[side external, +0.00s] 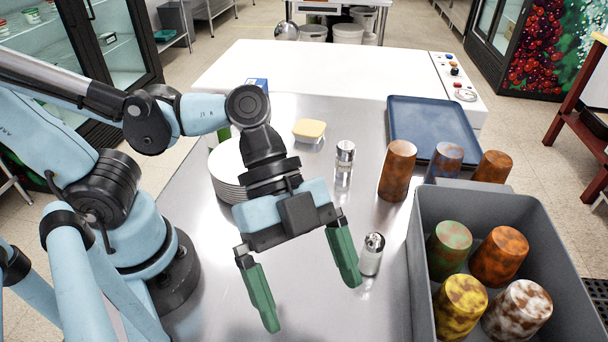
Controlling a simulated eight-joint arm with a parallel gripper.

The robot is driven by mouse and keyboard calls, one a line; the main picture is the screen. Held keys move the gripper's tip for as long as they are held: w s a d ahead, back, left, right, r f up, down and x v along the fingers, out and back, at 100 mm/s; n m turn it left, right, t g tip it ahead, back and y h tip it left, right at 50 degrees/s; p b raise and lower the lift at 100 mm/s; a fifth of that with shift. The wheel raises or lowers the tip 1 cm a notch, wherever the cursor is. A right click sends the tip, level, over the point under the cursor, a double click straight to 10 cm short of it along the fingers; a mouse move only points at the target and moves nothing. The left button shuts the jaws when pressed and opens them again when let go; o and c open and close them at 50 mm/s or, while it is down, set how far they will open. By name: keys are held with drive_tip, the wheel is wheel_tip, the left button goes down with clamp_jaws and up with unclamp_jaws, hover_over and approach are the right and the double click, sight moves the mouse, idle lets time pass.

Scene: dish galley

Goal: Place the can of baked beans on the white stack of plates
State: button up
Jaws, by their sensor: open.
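The white stack of plates (229,184) stands on the steel table, left of centre and partly behind my arm. My gripper (311,304) has green fingers spread apart, with nothing between them. It hangs over the near part of the table, in front and to the right of the plates. I cannot make out a can of baked beans. A small green item (224,133) shows behind my arm near the plates, mostly hidden, and I cannot tell what it is.
A shaker (372,254) stands close beside my right finger; another shaker (344,158) is farther back. A yellow block (309,130) lies behind it. Speckled cups (397,171) stand before a blue tray (432,116). A grey bin (420,258) at right holds several cups.

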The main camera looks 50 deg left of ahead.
drive_tip(key=shift+s+d+f+m+g+h, duration=0.15)
drive_tip(key=shift+s+d+f+m+g, duration=0.45)
drive_tip(key=shift+s+d, duration=0.95)
drive_tip(key=shift+s+d+f+m+g+h, duration=0.3)
drive_tip(key=shift+s+d+f+m, duration=0.55)
drive_tip(key=shift+d, duration=1.3)
drive_tip(key=shift+s+d+f+m+g+h, duration=0.1)
drive_tip(key=shift+s+d+f+m+g, duration=0.5)
drive_tip(key=shift+s+d, duration=1)
drive_tip(key=shift+w+d+f, duration=0.1)
drive_tip(key=shift+d+f, duration=0.5)
drive_tip(key=shift+d, duration=0.2)
drive_tip(key=c, duration=1.8)
clamp_jaws()
drive_tip(key=shift+r, duration=0.2)
